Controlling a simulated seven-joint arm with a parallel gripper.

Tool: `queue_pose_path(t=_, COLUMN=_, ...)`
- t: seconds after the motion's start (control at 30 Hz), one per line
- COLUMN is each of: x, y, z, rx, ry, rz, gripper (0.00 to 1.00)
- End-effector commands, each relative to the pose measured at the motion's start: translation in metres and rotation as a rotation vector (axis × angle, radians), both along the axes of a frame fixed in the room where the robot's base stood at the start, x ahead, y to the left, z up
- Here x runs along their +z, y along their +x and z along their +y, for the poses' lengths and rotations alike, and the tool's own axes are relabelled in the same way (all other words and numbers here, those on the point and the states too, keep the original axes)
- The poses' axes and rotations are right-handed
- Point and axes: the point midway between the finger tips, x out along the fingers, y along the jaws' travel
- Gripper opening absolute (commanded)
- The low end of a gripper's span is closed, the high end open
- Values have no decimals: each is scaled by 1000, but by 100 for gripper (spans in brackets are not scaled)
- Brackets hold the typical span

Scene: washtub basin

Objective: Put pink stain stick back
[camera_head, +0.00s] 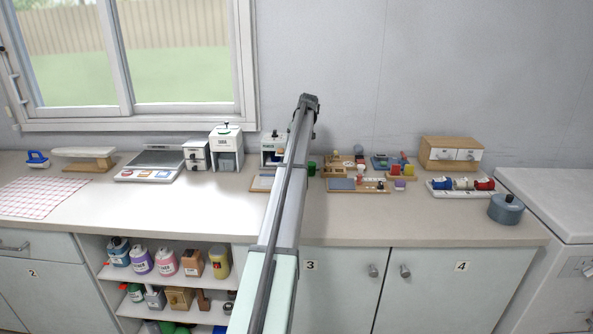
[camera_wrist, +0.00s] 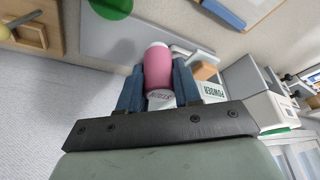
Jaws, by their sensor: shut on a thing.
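The pink stain stick (camera_wrist: 158,68) is a pink cylinder with a white end and a printed white label. It shows in the wrist view between the two blue fingers of my gripper (camera_wrist: 157,82). The gripper is shut on it, one finger on each side. In the head view my arm crosses the middle of the counter and hides most of the gripper and the stick. The spot the stick belongs in cannot be made out.
A white box marked POWDER (camera_wrist: 213,93) is close beside the fingers. A green round item (camera_wrist: 111,7) shows at the top. In the head view, small wooden trays (camera_head: 358,186) stand right of my arm, a blue pot (camera_head: 506,209) at far right, and a scale (camera_head: 152,165) at left.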

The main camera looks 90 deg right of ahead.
Motion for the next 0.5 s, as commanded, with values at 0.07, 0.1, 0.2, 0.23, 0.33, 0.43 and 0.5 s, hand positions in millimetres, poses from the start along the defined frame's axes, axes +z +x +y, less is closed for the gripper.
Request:
queue_pose_path(t=0.07, x=-11, y=0, z=1, rx=0, ry=1, rz=0, gripper=3)
queue_pose_path(t=0.1, x=-17, y=0, z=1, rx=-1, ry=2, rz=0, gripper=3)
queue_pose_path(t=0.2, x=-34, y=0, z=1, rx=-1, ry=2, rz=-1, gripper=3)
queue_pose_path(t=0.23, x=-39, y=0, z=1, rx=-1, ry=2, rz=-1, gripper=3)
queue_pose_path(t=0.33, x=-52, y=0, z=1, rx=-2, ry=1, rz=0, gripper=3)
queue_pose_path(t=0.43, x=-58, y=0, z=0, rx=-2, ry=0, rz=-1, gripper=3)
queue_pose_path(t=0.5, x=-63, y=0, z=1, rx=-3, ry=1, rz=-1, gripper=3)
